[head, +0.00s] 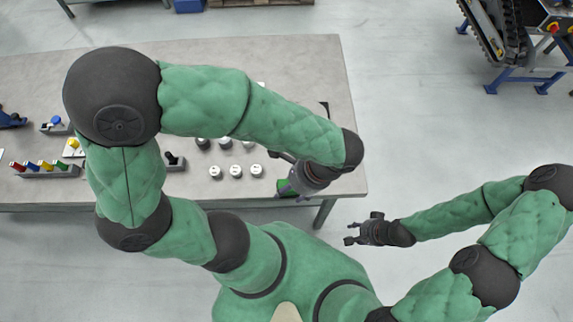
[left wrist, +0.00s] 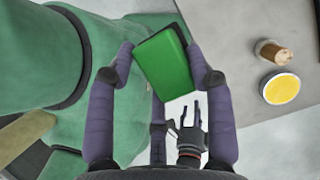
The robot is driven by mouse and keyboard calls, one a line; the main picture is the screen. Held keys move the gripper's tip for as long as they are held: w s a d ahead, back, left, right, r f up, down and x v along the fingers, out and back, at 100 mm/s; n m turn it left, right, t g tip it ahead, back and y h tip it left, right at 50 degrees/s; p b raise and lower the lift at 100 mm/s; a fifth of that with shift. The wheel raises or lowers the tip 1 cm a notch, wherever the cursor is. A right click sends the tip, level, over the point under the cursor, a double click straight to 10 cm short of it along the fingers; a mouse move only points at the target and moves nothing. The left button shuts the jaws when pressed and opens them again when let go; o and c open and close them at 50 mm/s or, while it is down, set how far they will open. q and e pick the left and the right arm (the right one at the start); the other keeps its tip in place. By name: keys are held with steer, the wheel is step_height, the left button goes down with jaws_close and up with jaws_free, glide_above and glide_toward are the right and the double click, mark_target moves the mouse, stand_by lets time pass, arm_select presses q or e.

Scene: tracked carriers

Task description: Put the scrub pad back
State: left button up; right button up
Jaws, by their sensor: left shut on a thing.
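The scrub pad (left wrist: 165,68), a green block with a dark edge, is between the fingers of my left gripper (left wrist: 165,72) in the left wrist view. My left gripper is shut on it. In the head view, a small green part of the pad (head: 283,186) shows beside my left gripper (head: 287,187), at the table's front right edge. My left forearm hides part of the table behind it. My right gripper (head: 352,236) is empty, with fingers apart, off the table to the right. It also shows in the left wrist view (left wrist: 188,128).
Several white-topped round containers (head: 236,171) stand on the grey table (head: 40,80) left of my left gripper. A rack with coloured handles (head: 45,171) is at the far left. A yellow disc (left wrist: 281,89) and a brown-topped jar (left wrist: 273,52) show on the table.

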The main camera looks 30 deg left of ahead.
arm_select(q)
steer(key=w+a+f+b, duration=0.1)
steer(key=w+a+f, duration=0.1)
steer(key=w+f, duration=0.1)
steer(key=w+a+f+b, duration=0.1)
steer(key=w+a+f, duration=0.1)
steer(key=w+f, duration=0.1)
steer(key=w+a+f+b, duration=0.2)
steer(key=w, duration=0.2)
steer(key=shift+w+a+f, duration=0.25)
steer(key=shift+w+f, duration=0.15)
steer(key=shift+w+a+f+b, duration=0.15)
steer(key=shift+f+b, duration=0.25)
steer(key=shift+f, duration=0.6)
steer(key=shift+w+a+f+b, duration=0.1)
steer(key=shift+w+f+b, duration=0.2)
steer(key=shift+f, duration=0.7)
steer(key=shift+s+f, duration=0.1)
steer(key=shift+s, duration=0.05)
steer(key=o, duration=1)
steer(key=shift+r, duration=0.2)
steer(key=p+v, duration=0.3)
steer(key=v, duration=0.9)
steer(key=shift+d+p, duration=0.1)
steer(key=shift+p, duration=0.2)
